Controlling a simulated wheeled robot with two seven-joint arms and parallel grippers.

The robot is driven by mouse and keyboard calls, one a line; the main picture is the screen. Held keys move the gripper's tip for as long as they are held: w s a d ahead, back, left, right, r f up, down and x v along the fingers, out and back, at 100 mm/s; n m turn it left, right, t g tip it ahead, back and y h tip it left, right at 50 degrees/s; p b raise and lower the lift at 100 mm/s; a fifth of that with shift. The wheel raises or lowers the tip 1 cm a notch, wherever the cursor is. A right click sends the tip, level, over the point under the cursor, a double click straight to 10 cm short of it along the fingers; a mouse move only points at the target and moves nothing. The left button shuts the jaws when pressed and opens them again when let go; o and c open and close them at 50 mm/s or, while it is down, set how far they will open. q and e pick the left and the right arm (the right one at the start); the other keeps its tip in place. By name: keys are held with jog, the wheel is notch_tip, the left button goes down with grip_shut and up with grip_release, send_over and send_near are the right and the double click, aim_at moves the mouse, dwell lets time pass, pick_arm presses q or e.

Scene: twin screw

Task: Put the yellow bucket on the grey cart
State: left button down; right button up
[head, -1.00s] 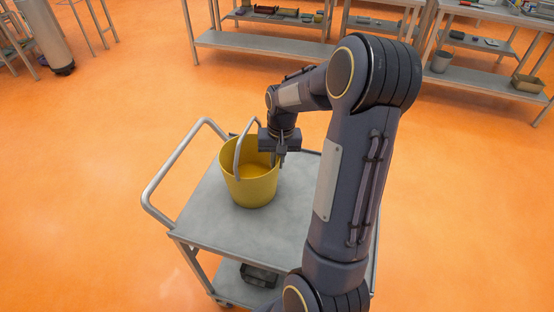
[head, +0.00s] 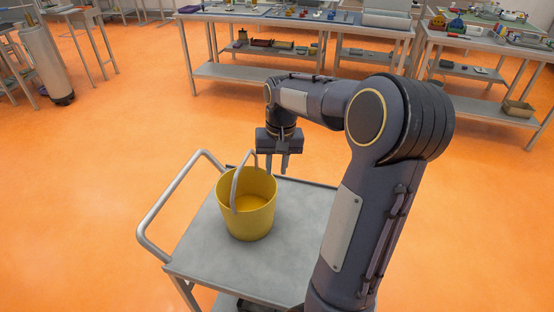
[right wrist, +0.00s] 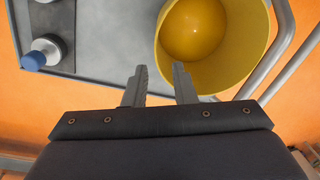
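The yellow bucket (head: 247,222) stands upright on the top of the grey cart (head: 195,247), near the cart's handle end. Its grey handle (head: 236,185) is raised. My right gripper (head: 277,170) is above the bucket's far right rim, open and empty, with its fingers pointing down. In the right wrist view, the two fingers (right wrist: 160,88) are apart with nothing between them. The bucket (right wrist: 245,50) shows there at the upper right, its inside empty, and the cart top (right wrist: 112,38) lies to its left. My left gripper is not in view.
In the right wrist view, a blue-capped bottle (right wrist: 42,54) is near a dark tray at the upper left. Metal workbenches (head: 300,20) with tools and boxes stand at the back. A grey cylinder (head: 45,60) stands at the far left. Orange floor around the cart is clear.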

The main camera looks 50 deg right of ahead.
jog(key=s+a+r+n+t+y, duration=0.1)
jog(key=s+a+r+n, duration=0.15)
jog(key=a, duration=0.35)
jog(key=s+a+r+n+t+y, duration=0.1)
jog(key=s+a+r+t, duration=0.1)
jog(key=s+a, duration=0.3)
jog(key=s+a+f+n+t+y, duration=0.1)
jog(key=s+a+f+n+t, duration=0.1)
jog(key=s+a, duration=0.5)
jog(key=a+f+n, duration=0.1)
jog(key=a, duration=0.3)
jog(key=shift+s+a+f, duration=0.15)
jog(key=shift+s+a, duration=0.05)
jog(key=shift+s, duration=0.05)
